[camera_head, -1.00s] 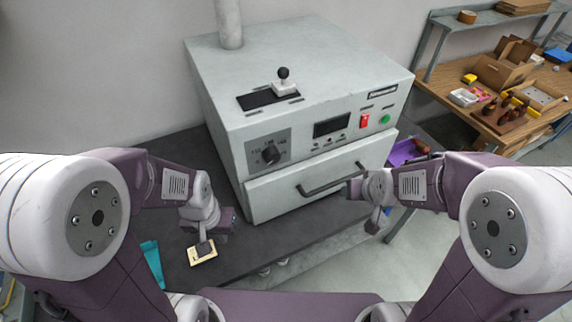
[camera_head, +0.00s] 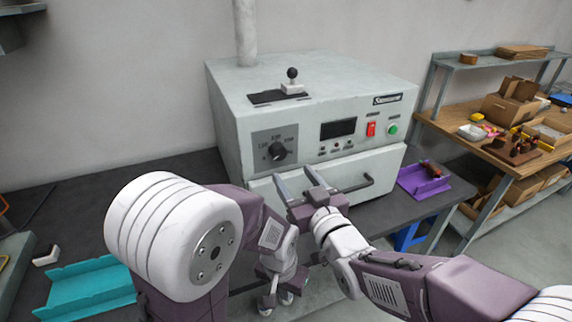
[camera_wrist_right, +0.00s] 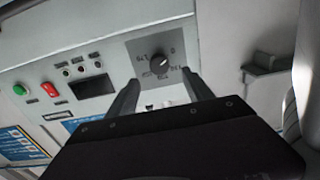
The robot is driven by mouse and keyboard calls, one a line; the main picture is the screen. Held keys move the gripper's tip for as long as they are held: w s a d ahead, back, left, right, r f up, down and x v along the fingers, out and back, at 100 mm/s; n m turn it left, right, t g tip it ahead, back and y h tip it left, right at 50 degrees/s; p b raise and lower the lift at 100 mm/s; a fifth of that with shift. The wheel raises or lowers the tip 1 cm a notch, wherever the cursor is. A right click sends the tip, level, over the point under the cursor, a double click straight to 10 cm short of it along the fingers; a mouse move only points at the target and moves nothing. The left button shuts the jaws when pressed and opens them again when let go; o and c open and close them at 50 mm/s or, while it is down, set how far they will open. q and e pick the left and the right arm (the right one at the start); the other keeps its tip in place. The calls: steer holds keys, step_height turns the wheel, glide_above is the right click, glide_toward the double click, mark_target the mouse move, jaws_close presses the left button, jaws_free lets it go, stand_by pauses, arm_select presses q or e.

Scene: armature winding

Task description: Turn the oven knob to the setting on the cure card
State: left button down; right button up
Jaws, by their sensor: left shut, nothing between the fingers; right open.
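The oven (camera_head: 235,100) stands on the dark bench. Its black knob (camera_head: 277,151) sits on a grey dial plate (camera_head: 260,140) at the front's left; the printed settings are too small to read surely. The knob also shows in the right wrist view (camera_wrist_right: 162,61). My right gripper (camera_head: 293,172) is open in front of the oven, just below the knob in the picture. In the right wrist view its fingers (camera_wrist_right: 160,80) point towards the knob, one each side of it, without visible contact. My left gripper (camera_head: 272,280) is shut and empty, low before the bench. The cure card is not visible.
The oven door handle (camera_head: 345,188) lies close to my right gripper. A purple tray (camera_head: 425,185) is right of the oven. A teal tray (camera_head: 90,290) lies at left. A wooden table (camera_head: 475,140) with boxes stands at far right.

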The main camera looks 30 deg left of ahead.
mark_target(280, 155)
steer(key=p+x, duration=0.2)
steer(key=x, duration=0.6)
steer(key=shift+w+a+r, duration=0.1)
steer(key=shift+w+a, duration=0.05)
steer(key=shift+w, duration=0.1)
jaws_close()
